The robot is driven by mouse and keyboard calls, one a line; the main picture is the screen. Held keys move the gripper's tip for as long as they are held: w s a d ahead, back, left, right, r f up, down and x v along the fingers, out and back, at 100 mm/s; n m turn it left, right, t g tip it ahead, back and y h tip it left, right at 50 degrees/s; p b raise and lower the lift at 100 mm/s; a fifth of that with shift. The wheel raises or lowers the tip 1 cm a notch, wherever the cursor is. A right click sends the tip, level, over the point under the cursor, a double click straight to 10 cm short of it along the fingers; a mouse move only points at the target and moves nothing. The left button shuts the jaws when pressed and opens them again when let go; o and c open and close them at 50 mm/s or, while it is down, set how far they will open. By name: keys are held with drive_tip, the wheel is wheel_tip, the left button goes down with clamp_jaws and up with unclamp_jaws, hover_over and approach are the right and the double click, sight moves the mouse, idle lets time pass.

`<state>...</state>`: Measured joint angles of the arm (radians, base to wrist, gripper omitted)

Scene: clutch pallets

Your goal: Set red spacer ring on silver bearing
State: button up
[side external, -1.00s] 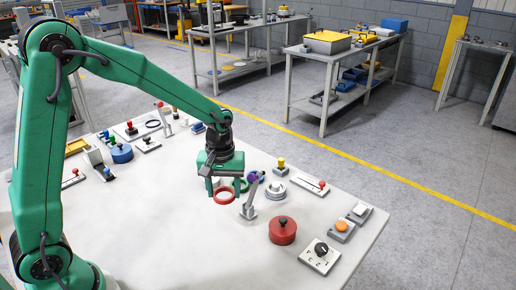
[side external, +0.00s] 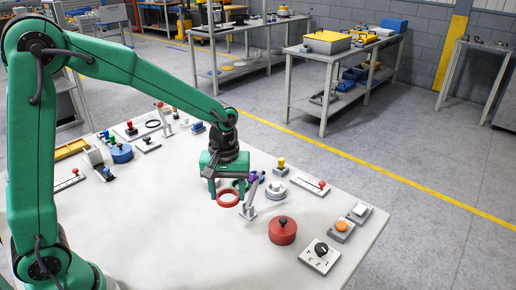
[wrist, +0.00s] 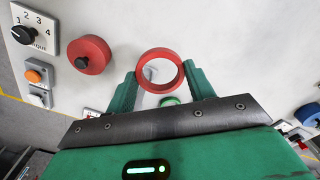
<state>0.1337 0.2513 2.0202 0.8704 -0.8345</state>
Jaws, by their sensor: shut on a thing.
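My gripper (side external: 228,188) is shut on the red spacer ring (side external: 228,204). In the wrist view my gripper (wrist: 162,75) has a finger on each side of the red spacer ring (wrist: 160,51), which lies flat with its hole facing the camera. The ring appears to be above the table; its exact height is hard to tell. The silver bearing (side external: 275,196) sits on the table right of my gripper, apart from the ring, beyond the lever post. I cannot make out the bearing in the wrist view.
A grey lever post with a purple knob (side external: 253,176) stands between the ring and the bearing. A green ring (side external: 242,186) is partly hidden behind my gripper. A red drum with a black knob (side external: 283,234) stands front right. The table's front left (side external: 180,250) is clear.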

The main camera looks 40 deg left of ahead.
drive_tip(key=shift+r, duration=0.15)
wheel_tip(320, 180, up, 5)
hover_over(276, 185)
drive_tip(key=shift+w+f, duration=0.1)
drive_tip(key=shift+f, duration=3.35)
drive_tip(key=shift+f, duration=0.1)
drive_tip(key=shift+f, duration=2.75)
drive_tip(key=shift+f, duration=0.6)
drive_tip(key=o, duration=0.7)
drive_tip(key=shift+c, duration=0.2)
